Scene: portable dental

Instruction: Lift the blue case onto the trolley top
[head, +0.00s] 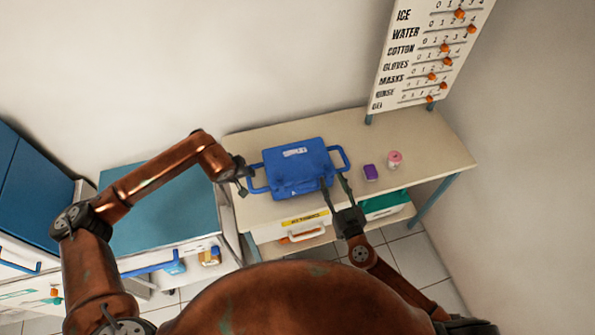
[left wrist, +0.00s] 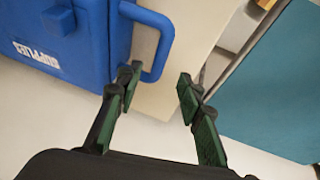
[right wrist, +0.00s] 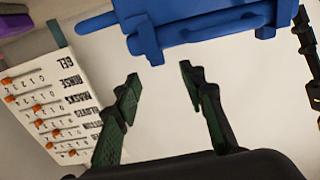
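The blue case (head: 298,168) lies on the beige table, with a loop handle at each short end. The trolley top (head: 160,212) is a bare teal surface to the left of the table. My left gripper (head: 243,182) is open at the case's left handle. In the left wrist view the handle (left wrist: 168,45) reaches toward the gap between the open fingers (left wrist: 157,82); I cannot tell whether they touch it. My right gripper (head: 334,182) is open and empty at the case's front right. The right wrist view shows its spread fingers (right wrist: 160,82) near the case (right wrist: 195,22).
A purple box (head: 371,172) and a pink-lidded jar (head: 394,160) stand right of the case on the table (head: 440,152). A supply board (head: 425,50) rises behind. A narrow gap separates table and trolley. Blue cabinets (head: 30,190) are at far left.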

